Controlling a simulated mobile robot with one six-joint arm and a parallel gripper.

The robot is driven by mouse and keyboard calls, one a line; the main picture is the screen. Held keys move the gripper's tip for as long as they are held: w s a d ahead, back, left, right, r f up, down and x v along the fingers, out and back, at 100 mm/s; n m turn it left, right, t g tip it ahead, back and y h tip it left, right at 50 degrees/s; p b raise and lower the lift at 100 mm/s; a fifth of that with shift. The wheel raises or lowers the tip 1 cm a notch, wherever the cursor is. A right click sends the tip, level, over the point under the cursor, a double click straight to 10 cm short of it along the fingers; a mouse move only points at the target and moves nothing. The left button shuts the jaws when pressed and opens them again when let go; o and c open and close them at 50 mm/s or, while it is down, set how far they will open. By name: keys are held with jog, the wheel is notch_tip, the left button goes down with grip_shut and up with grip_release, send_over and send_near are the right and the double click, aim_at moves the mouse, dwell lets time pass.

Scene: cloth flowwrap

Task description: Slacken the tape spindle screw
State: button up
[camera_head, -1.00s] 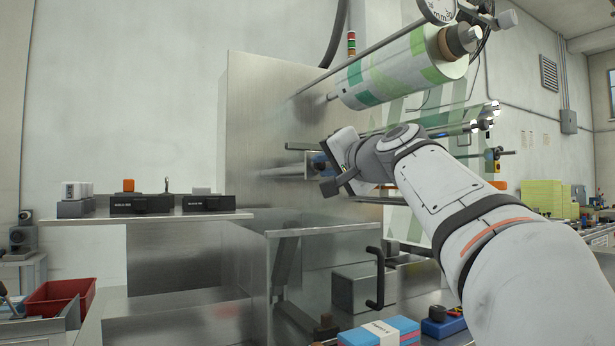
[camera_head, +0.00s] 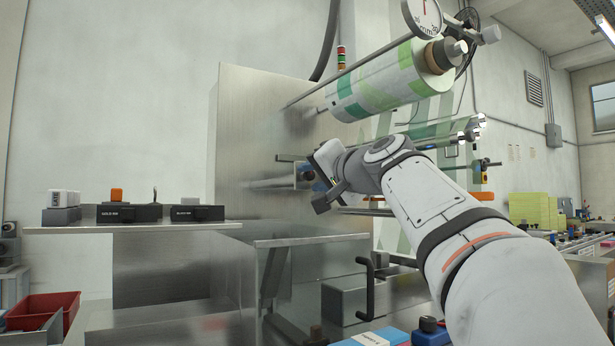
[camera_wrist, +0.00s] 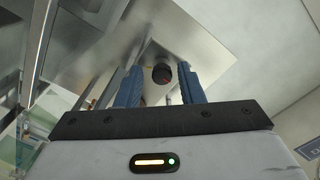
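My gripper (camera_wrist: 160,88) points at the upright metal panel (camera_head: 240,110). Its two blue fingers stand apart in the wrist view, with a gap between them. A dark round knob (camera_wrist: 162,73) with a small red mark shows in that gap, in front of the shiny panel; it may be the spindle screw, but no label shows. I cannot tell whether the fingers touch it. In the head view my gripper (camera_head: 306,175) is beside the panel, below the green-and-white film roll (camera_head: 380,85), and my wrist hides most of the fingers and the knob.
A rod and a dial gauge (camera_head: 423,17) are above my arm. Horizontal rollers (camera_head: 450,137) lie behind it. A shelf (camera_head: 130,228) with small blocks is at left. Below are a clear guard with a black handle (camera_head: 368,290) and a red bin (camera_head: 45,308).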

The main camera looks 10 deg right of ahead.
jog(key=shift+o, duration=0.5)
jog(key=shift+s+r, duration=0.15)
jog(key=v, duration=0.7)
jog(key=shift+s+d, duration=0.15)
jog(key=shift+s, duration=0.1)
jog(key=s+a+f+n+g+h+p, duration=0.1)
jog(key=a+f+g+p, duration=0.1)
jog(key=f+g+p, duration=0.35)
jog(key=s+a+f+n+g+h+p, duration=0.1)
jog(key=a+f+g+p, duration=0.1)
jog(key=f+p, duration=0.6)
jog(key=s+f+n+g+h+p, duration=0.3)
jog(key=s+f+g+p, duration=0.4)
jog(key=s+f, duration=1)
jog(key=n+p, duration=0.1)
jog(key=p, duration=0.2)
jog(key=shift+s+d+f+h, duration=0.2)
jog(key=shift+s+d+h, duration=0.05)
jog(key=shift+s+h, duration=0.1)
